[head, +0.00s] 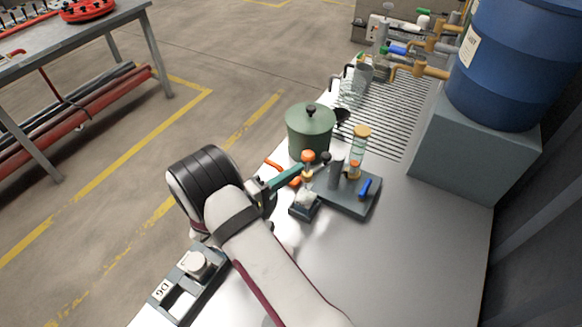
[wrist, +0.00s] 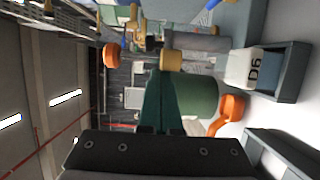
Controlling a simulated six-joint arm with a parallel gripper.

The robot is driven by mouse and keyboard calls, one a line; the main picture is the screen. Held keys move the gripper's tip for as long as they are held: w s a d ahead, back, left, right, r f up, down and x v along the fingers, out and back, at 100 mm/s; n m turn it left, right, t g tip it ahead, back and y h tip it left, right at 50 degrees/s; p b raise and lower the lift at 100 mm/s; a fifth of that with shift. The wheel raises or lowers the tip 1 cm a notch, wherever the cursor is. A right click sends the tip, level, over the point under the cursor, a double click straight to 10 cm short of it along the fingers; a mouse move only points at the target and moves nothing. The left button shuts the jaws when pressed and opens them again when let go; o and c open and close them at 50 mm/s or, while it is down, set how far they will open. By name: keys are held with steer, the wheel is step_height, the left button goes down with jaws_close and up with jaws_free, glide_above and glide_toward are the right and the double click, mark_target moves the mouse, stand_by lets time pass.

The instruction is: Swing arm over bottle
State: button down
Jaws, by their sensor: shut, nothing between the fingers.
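The small bottle (head: 306,198) has a white body, a tan neck and an orange top, and stands in a dark holder. In the wrist view the bottle's white body (wrist: 253,68) is marked D6. The swing arm's grey post (head: 337,173) rises from a dark plate just right of the bottle, with a black knob (head: 325,157) near its top. My gripper (head: 303,168) has teal fingers, shut and empty, pointing right at the bottle's upper part. In the wrist view my fingertips (wrist: 155,75) are close to the tan neck; whether they touch is unclear.
A green pot (head: 308,134) with orange handles stands just behind my gripper. A clear tube (head: 358,150) with an orange cap and a blue lever (head: 364,188) are on the dark plate (head: 345,205). A blue drum (head: 515,70) stands at back right. The right bench surface (head: 430,240) is clear.

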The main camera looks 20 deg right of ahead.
steer(key=shift+s+d+g, duration=0.2)
steer(key=shift+s+g, duration=0.1)
steer(key=shift+s, duration=0.05)
steer(key=w, duration=0.5)
steer(key=s+v, duration=0.1)
steer(key=v, duration=1)
steer(key=s+d+r+m+g+y, duration=0.35)
steer(key=s+d+g, duration=0.2)
steer(key=s, duration=0.35)
steer(key=s+d+r+m+g+y, duration=0.35)
steer(key=s+d+r+g, duration=0.2)
steer(key=s, duration=0.25)
steer(key=s+a+m+t+y, duration=0.3)
steer(key=s+a+y, duration=0.5)
steer(key=s+y, duration=0.3)
steer(key=shift+s+m+t, duration=0.3)
steer(key=shift+s+t, duration=0.1)
steer(key=shift+s, duration=0.6)
